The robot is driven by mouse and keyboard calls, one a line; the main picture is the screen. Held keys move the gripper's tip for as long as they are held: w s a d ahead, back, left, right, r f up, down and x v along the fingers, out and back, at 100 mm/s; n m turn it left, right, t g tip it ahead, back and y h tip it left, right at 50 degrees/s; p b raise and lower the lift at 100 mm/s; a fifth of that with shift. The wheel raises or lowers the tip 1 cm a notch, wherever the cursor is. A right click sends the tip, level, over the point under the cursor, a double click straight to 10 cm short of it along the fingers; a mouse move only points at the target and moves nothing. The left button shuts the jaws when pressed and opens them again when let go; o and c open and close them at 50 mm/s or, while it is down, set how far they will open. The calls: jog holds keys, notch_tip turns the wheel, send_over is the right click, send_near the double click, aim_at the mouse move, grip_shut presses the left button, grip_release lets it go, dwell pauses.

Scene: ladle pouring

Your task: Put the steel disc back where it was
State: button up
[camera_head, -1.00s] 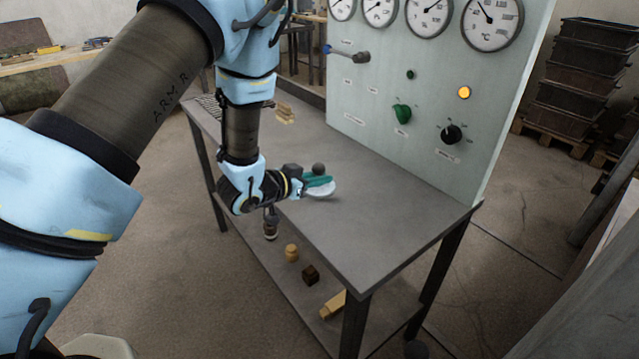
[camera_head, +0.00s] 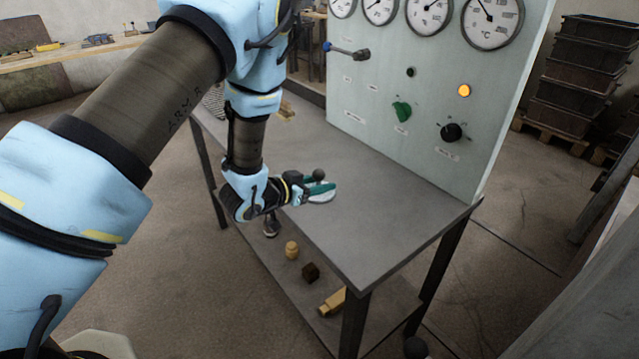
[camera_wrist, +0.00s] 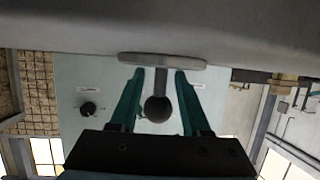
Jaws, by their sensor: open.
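The steel disc (camera_head: 322,197) lies flat on the grey table near its left front edge. Its short stem ends in a dark ball knob (camera_head: 319,174). My gripper (camera_head: 320,187) reaches in level from the left, with its teal fingers around the stem. In the wrist view, which is upside down, the disc (camera_wrist: 162,61) lies against the table top. The stem and ball knob (camera_wrist: 157,109) stand between my open fingers (camera_wrist: 161,80), with a gap on both sides.
A panel (camera_head: 420,90) with gauges, a green knob (camera_head: 401,111) and a black knob (camera_head: 451,133) stands at the table's back. Wooden blocks (camera_head: 286,108) lie at the table's far left. The table top (camera_head: 385,215) right of the disc is clear. Several small objects lie on the lower shelf.

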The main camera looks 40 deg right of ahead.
jog(key=shift+r, duration=0.15)
jog(key=shift+a, duration=0.35)
jog(key=b+v, duration=0.3)
jog(key=v, duration=0.8)
jog(key=w+a+r+n+t+y, duration=0.2)
jog(key=w+a+n+t+y, duration=0.5)
jog(key=w+a, duration=1)
jog(key=s+a+r+n+g+y, duration=0.25)
jog(key=a+n+y, duration=0.2)
jog(key=a, duration=0.85)
jog(key=s+a+r+n+g+y, duration=0.2)
jog(key=s+a+r+n+g, duration=0.1)
jog(key=s+a, duration=0.5)
jog(key=shift+s+n+g, duration=0.55)
jog(key=shift+s+n, duration=0.1)
jog(key=shift+s, duration=0.25)
